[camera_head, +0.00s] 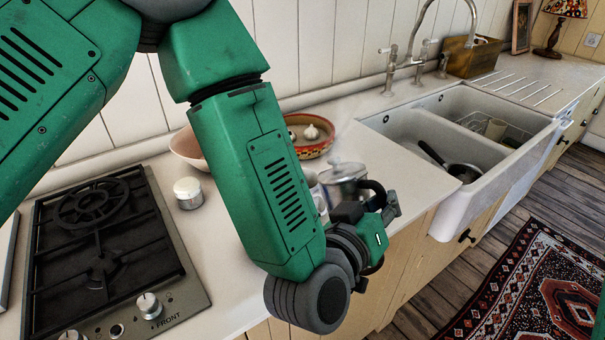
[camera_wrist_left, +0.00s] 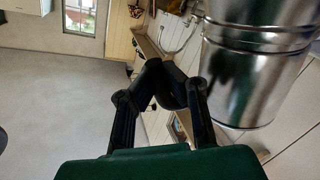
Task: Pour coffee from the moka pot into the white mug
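The silver moka pot (camera_head: 343,184), with a lid and a dark handle, stands out to the right of my left forearm, near the counter's front edge. In the left wrist view the pot (camera_wrist_left: 252,75) fills the upper right as a shiny metal cylinder. My left gripper (camera_head: 372,208) is at its black handle, and the fingers (camera_wrist_left: 163,84) are closed in around a dark part that looks like this handle. I cannot tell whether the pot touches the counter. A pale sliver (camera_head: 320,205) beside my forearm may be the white mug, mostly hidden. My right gripper is not in view.
A gas hob (camera_head: 98,235) is at left, with a small white-lidded jar (camera_head: 188,193) beside it. Behind my arm are a pinkish bowl (camera_head: 187,150) and a patterned bowl with garlic (camera_head: 325,146). A double sink (camera_head: 462,128) with a pan lies right.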

